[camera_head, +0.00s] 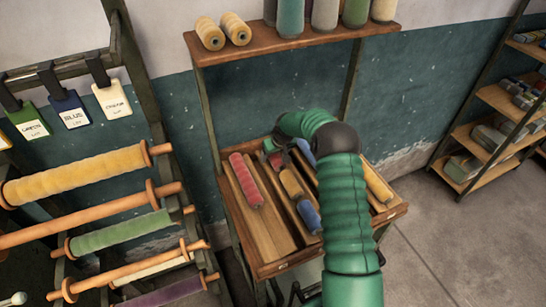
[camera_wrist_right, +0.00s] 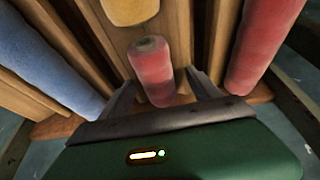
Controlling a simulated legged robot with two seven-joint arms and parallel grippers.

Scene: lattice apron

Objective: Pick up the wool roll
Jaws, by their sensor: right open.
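A short red wool roll (camera_wrist_right: 152,72) with a pale grey end lies in a wooden channel of the tray. In the wrist view its near end is between the two fingers of my right gripper (camera_wrist_right: 162,90), with gaps at the sides. In the head view this red roll (camera_head: 275,159) is partly hidden by my right gripper (camera_head: 279,147), at the far end of the tray. The right gripper is open; no grip on the roll shows. My left gripper is not in view.
The divided wooden tray (camera_head: 283,265) also holds a longer red roll (camera_head: 246,181), blue (camera_head: 308,216) and yellow rolls (camera_head: 291,184). A shelf (camera_head: 285,45) with spools hangs above. A rack of long rolls (camera_head: 75,176) stands left, shelving (camera_head: 497,100) right.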

